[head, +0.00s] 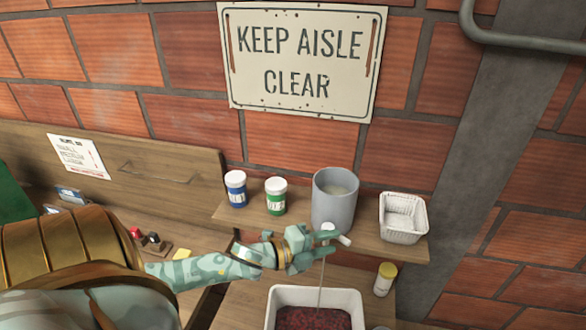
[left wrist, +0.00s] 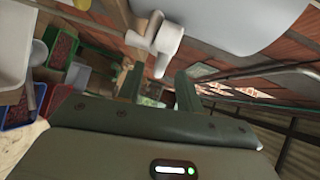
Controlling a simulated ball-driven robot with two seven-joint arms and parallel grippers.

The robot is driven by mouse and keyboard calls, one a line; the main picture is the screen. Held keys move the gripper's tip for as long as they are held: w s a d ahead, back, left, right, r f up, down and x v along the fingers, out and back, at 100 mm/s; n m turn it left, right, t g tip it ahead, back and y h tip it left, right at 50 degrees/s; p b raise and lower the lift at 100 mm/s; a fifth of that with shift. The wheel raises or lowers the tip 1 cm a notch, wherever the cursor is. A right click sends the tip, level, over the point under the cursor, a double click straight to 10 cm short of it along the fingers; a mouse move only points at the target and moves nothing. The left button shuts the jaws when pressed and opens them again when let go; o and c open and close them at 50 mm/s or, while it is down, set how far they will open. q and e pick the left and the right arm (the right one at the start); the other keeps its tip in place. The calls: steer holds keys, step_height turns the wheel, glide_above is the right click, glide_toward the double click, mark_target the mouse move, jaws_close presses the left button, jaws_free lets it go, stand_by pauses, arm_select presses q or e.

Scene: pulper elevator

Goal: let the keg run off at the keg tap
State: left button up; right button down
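The keg (head: 335,203) is a grey cylinder with pale liquid in its open top, standing on a wooden wall shelf. Its white tap (head: 345,240) sticks out low at the front and also shows in the left wrist view (left wrist: 165,45). A thin pale stream runs down from the tap into a white tub (head: 357,302) with dark red contents. My left gripper (head: 324,244) is at the tap, its fingers apart. In the left wrist view the tap lies just beyond and between the fingertips (left wrist: 158,78); contact is unclear. My right gripper is not in view.
A blue jar (head: 236,190) and a green jar (head: 276,197) stand left of the keg. A white basket (head: 403,217) is to its right. A yellow-lidded jar (head: 384,279) stands below, right of the tub. A sign (head: 303,60) hangs on the brick wall.

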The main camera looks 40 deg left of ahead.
arm_select(q)
steer(key=b+v, duration=0.1)
steer(key=v, duration=1)
steer(key=shift+s, duration=0.3)
steer(key=shift+a, duration=0.1)
